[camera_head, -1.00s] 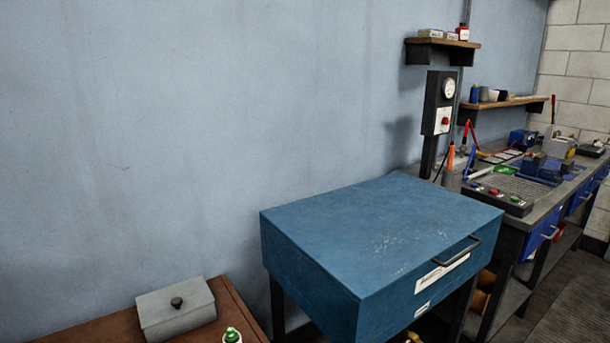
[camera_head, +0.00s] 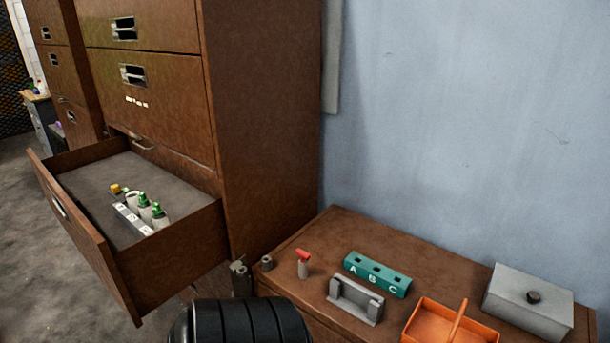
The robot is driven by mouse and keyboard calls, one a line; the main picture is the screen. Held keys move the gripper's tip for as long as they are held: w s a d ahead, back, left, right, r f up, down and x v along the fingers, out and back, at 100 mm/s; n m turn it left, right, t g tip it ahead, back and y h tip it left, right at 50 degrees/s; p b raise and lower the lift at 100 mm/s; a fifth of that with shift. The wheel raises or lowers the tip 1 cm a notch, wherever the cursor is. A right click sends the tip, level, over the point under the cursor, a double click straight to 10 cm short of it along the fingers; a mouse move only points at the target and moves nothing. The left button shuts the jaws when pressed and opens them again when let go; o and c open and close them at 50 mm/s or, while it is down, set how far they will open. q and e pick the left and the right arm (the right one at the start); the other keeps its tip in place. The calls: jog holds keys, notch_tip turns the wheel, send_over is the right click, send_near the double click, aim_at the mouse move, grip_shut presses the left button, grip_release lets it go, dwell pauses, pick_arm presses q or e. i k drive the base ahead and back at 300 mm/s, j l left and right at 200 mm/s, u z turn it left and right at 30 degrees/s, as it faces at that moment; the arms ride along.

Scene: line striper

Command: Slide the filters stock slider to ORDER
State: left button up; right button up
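I cannot make out a filters stock slider or the word ORDER in this view. A brown cabinet (camera_head: 262,120) stands left of centre. Its lower drawer (camera_head: 170,265) is pulled out, with several green-capped white bottles (camera_head: 146,207) and a yellow-capped item in it, behind a grey strip with small labels. A closed drawer front (camera_head: 160,90) above bears small white marks, too small to read. Neither of my grippers can be made out.
A black ribbed object (camera_head: 240,322) is at the bottom. Grey floor lies left.

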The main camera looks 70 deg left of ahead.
aim_at(116, 189)
jog(key=u, duration=3.75)
jog(key=i+j, duration=0.3)
jog(key=i+j+z, duration=0.15)
jog(key=i+j, duration=0.15)
jog(key=j, duration=0.15)
jog(key=i+j, duration=0.25)
jog(key=j, duration=0.15)
jog(key=i+j+z, duration=0.1)
jog(key=i+j, duration=0.2)
jog(key=i+j+z, duration=0.1)
jog(key=i+j, duration=0.15)
jog(key=j, duration=0.3)
jog(key=i+j, duration=0.25)
jog(key=j, duration=0.2)
